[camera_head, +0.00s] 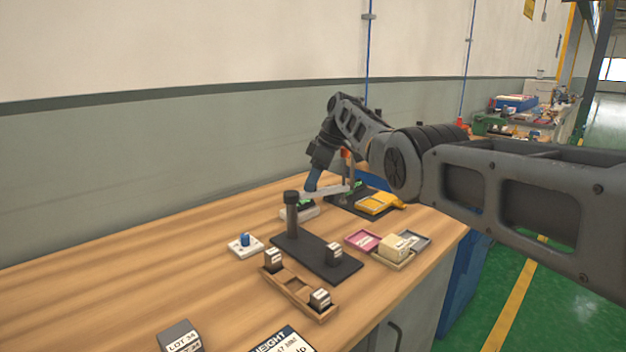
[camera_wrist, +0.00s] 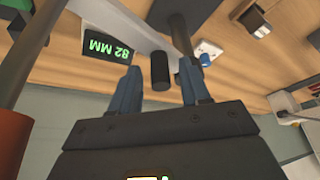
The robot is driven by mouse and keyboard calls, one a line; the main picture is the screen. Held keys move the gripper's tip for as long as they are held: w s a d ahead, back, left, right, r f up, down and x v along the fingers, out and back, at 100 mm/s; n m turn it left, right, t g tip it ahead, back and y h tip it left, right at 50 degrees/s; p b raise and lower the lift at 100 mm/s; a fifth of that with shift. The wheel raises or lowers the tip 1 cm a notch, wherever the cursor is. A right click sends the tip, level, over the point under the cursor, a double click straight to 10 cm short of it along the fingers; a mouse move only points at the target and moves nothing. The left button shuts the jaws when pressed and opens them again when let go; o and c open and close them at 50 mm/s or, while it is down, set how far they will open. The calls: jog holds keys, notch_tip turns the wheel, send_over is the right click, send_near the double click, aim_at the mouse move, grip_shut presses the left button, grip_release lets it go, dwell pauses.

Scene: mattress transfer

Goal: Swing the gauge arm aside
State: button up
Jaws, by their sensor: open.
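The gauge arm (camera_head: 328,191) is a light grey bar reaching right from the top of a dark post (camera_head: 292,218) on a black base plate (camera_head: 300,255). The bar (camera_wrist: 112,17) also crosses the top of the wrist view, with a dark upright knob (camera_wrist: 160,72) beside it. My gripper (camera_wrist: 160,66) is open, with its two blue fingers on either side of the knob and gaps showing on both sides. In the head view my gripper (camera_head: 313,182) is by the bar, its fingertips partly hidden. A labelled block (camera_head: 333,253) stands on the base plate's near end.
A display (camera_wrist: 107,47) reading 82 MM lies beside the bar. A wooden tray (camera_head: 298,297) with labelled blocks is in front. A blue-knobbed white plate (camera_head: 240,249), a pink tray (camera_head: 356,242) and a yellow device (camera_head: 375,205) stand around. The table's left is clear.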

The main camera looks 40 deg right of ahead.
jog(key=v, duration=0.7)
jog(key=shift+r, duration=0.4)
jog(key=shift+d, duration=0.1)
